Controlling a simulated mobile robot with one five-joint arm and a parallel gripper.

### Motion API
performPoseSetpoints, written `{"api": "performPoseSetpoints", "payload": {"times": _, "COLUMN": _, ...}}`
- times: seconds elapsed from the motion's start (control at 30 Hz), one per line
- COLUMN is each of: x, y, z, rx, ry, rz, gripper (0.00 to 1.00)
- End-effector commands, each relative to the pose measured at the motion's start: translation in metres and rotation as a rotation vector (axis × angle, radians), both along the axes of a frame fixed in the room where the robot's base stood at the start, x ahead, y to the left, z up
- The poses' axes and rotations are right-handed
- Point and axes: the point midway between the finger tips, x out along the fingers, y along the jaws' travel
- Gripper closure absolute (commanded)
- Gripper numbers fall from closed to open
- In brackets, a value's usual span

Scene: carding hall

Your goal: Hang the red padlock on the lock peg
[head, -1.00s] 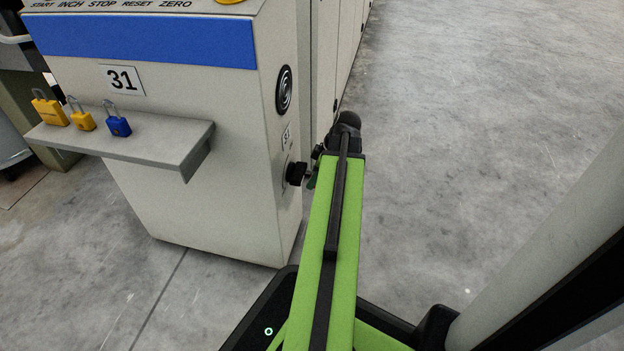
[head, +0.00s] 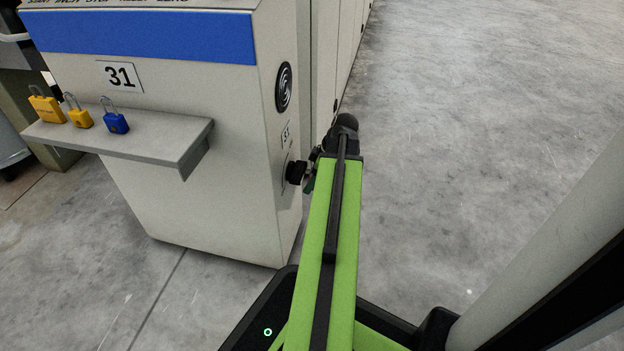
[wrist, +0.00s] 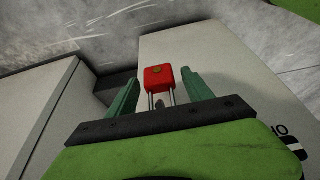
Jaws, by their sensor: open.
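The red padlock (wrist: 160,78) is in the wrist view, between the two green fingers of my gripper (wrist: 160,90). The gripper is open, with a gap on each side of the padlock. The padlock's shackle legs point down in the picture towards the dark bar of my gripper. A small dark rounded thing (wrist: 160,104) shows between the shackle legs; it may be the lock peg, but I cannot tell whether the shackle rests on it. In the head view my arm hides the padlock and most of the gripper, beside the cabinet's side face.
The pale cabinet (head: 215,185) marked 31 has a black knob (head: 296,172) on its side. Its front shelf (head: 150,139) holds a large yellow padlock (head: 47,109), a small yellow padlock (head: 80,118) and a blue padlock (head: 116,123). The floor (head: 470,130) at right is clear.

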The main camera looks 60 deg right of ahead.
Motion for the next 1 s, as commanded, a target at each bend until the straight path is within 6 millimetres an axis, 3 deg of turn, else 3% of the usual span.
{"api": "performPoseSetpoints", "payload": {"times": 0.6, "x": -0.045, "y": -0.014, "z": 0.133, "rx": 0.001, "ry": 0.000, "rz": -0.002, "gripper": 0.40}}
{"api": "performPoseSetpoints", "payload": {"times": 0.8, "x": -0.057, "y": -0.018, "z": 0.158, "rx": 0.000, "ry": 0.000, "rz": 0.000, "gripper": 0.40}}
{"api": "performPoseSetpoints", "payload": {"times": 1.0, "x": -0.060, "y": -0.019, "z": 0.162, "rx": 0.000, "ry": 0.000, "rz": 0.000, "gripper": 0.40}}
